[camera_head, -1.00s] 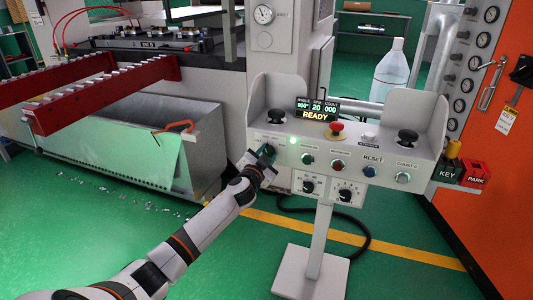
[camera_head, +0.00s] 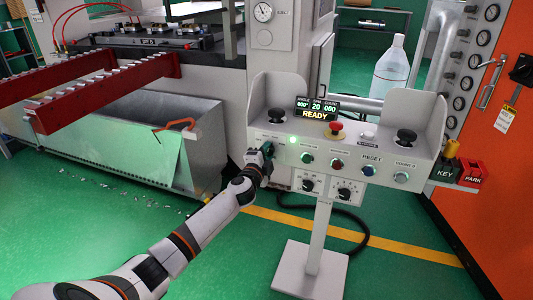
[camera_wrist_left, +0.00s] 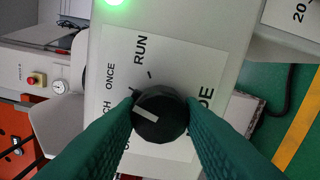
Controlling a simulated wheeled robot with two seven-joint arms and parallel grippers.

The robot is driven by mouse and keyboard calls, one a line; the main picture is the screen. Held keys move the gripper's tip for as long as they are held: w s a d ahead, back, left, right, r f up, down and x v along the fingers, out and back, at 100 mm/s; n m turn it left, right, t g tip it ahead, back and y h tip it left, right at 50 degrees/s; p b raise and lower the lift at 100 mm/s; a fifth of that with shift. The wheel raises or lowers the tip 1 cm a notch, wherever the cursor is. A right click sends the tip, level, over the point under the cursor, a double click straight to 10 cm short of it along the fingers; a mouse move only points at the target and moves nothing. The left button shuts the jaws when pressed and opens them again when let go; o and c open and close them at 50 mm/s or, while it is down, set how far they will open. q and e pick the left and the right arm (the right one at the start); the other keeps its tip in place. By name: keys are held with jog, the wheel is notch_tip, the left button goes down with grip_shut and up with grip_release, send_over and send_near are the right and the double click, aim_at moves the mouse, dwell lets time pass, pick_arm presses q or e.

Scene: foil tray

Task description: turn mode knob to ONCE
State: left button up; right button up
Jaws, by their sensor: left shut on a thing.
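The mode knob (camera_wrist_left: 160,115) is a round black knob with a white pointer line, on a white label plate (camera_wrist_left: 178,60). In the left wrist view the pointer aims left, towards the partly covered label ending in "CH", just below the ONCE label (camera_wrist_left: 110,76). RUN (camera_wrist_left: 140,49) is higher up. My left gripper (camera_head: 267,150) is at the left end of the control box's front. Its two green fingers are shut on the knob, one on each side, and cover parts of the labels. My right gripper is not in view.
The pedestal control box (camera_head: 345,150) carries several buttons, a red emergency button (camera_head: 336,128) and a display (camera_head: 317,109) reading READY. A green lamp (camera_head: 293,140) glows beside my left gripper. A metal bin (camera_head: 150,140) stands left. Green floor lies in front.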

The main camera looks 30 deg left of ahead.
pick_arm(q)
jog(key=shift+m, duration=0.3)
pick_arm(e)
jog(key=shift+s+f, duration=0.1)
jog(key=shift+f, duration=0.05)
pick_arm(q)
jog(key=shift+f, duration=0.1)
jog(key=o, duration=1)
jog(key=shift+s+d, duration=0.2)
jog(key=shift+s, duration=0.35)
jog(key=shift+p+v, duration=0.3)
jog(key=shift+v, duration=0.45)
jog(key=v, duration=0.9)
jog(key=shift+s+p, duration=0.25)
jog(key=shift+p, duration=0.1)
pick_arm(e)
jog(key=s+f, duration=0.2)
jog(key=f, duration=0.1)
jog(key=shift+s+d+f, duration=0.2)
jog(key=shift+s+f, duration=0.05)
